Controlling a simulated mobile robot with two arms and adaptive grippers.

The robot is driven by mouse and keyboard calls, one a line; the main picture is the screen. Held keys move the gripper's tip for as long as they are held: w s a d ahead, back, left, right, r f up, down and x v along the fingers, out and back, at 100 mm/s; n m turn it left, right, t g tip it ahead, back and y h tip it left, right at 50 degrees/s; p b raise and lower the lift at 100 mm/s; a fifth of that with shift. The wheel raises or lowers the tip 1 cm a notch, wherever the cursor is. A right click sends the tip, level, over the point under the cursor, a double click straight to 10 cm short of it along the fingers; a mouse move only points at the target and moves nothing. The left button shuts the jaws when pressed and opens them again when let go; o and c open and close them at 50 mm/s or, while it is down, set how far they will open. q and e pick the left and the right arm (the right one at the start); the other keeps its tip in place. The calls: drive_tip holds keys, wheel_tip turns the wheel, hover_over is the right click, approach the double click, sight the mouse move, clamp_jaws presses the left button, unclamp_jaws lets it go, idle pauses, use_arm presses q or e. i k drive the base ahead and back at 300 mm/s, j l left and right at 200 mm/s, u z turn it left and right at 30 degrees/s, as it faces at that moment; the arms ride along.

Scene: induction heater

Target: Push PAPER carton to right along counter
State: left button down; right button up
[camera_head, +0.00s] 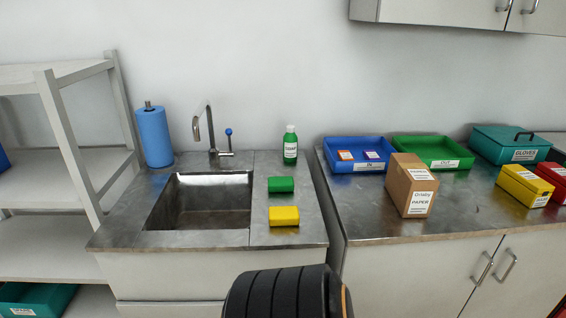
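The PAPER carton (411,186) is a brown cardboard box with white labels, one reading "PAPER". It stands upright on the right metal counter (360,214), in front of the blue and green trays. Its front lower edge is a little back from the counter's front edge. Neither of my grippers shows in the head view. Only a black ribbed part of my own body shows at the bottom middle, well away from the carton.
Right of the carton is clear counter, then a yellow box (522,186) and a red box (553,181). A blue IN tray (366,168) and a green OUT tray (440,163) sit behind. A teal GLOVES box (512,146) is back right. A sink (205,205) is left.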

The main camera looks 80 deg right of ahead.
sight(409, 183)
drive_tip(key=z, duration=2.55)
